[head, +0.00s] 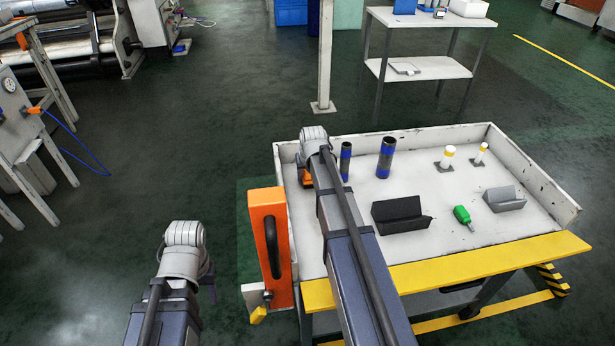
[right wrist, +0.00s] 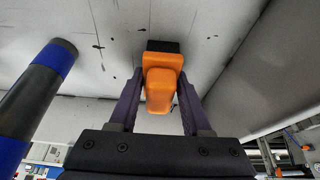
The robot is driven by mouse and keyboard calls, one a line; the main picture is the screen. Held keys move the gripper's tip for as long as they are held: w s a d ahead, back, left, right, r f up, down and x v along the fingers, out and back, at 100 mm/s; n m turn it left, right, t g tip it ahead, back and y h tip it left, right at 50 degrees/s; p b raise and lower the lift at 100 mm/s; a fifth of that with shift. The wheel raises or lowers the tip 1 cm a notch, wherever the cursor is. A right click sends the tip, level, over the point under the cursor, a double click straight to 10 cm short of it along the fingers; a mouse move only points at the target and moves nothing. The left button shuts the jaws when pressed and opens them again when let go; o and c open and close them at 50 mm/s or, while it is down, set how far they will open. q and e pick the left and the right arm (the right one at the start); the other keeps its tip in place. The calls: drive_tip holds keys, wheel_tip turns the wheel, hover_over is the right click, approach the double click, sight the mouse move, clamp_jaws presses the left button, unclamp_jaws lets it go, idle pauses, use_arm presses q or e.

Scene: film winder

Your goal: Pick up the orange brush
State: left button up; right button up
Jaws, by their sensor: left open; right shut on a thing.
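The orange brush (right wrist: 162,85) has an orange handle and a dark bristle end in the right wrist view. My right gripper (right wrist: 160,92) is shut on its handle, one finger on each side. In the head view a bit of the orange brush (head: 306,178) shows at the tray's back left corner, mostly hidden by my right wrist. I cannot tell whether the brush touches the tray. My left gripper (head: 207,272) is open, low on the left, outside the tray and away from the brush; its fingers are mostly hidden by the wrist.
The white tray cart (head: 540,190) holds two dark cylinders with blue bands (head: 386,158), two white-yellow posts (head: 448,156), a black block (head: 400,214), a green tool (head: 462,214) and a grey block (head: 504,198). An orange panel (head: 268,240) stands at its left edge.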

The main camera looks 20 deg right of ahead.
drive_tip(key=shift+r, duration=0.1)
clamp_jaws()
wheel_tip(320, 180, up, 10)
drive_tip(key=p, duration=1)
